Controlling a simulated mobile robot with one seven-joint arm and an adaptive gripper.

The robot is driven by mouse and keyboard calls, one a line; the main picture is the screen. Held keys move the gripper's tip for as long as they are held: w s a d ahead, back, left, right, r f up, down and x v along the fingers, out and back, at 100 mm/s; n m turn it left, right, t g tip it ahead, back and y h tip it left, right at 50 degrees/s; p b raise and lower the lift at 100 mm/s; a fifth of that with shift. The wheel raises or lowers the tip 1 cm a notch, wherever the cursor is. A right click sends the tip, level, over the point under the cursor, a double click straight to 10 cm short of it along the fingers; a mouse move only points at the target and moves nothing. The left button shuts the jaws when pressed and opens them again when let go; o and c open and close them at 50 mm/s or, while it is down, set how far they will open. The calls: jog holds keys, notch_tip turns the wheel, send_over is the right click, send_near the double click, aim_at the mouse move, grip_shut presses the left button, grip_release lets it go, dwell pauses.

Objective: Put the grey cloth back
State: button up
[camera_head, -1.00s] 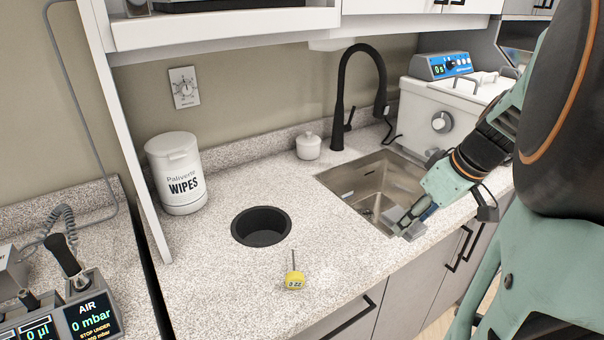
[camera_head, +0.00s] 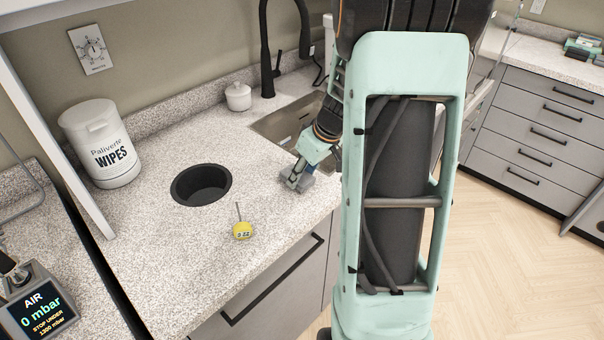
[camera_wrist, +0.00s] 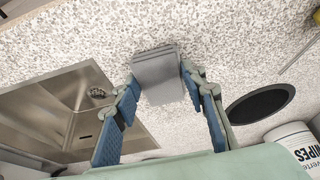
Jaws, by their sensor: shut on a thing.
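The grey cloth (camera_wrist: 158,75) is a small folded pad. In the wrist view it sits between the two blue-padded fingers of my gripper (camera_wrist: 160,85), which is shut on it. In the head view my gripper (camera_head: 297,180) is low over the speckled counter, in front of the sink and near the counter's front edge. The cloth (camera_head: 302,184) shows there only as a small grey patch at the fingertips. I cannot tell whether it touches the counter.
The steel sink (camera_head: 285,122) has a black faucet (camera_head: 268,60) behind it. Counter between sink and opening is bare.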

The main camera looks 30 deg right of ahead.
jog(key=shift+f, duration=0.1)
jog(key=shift+f, duration=0.15)
jog(key=o, duration=1)
jog(key=v, duration=1.2)
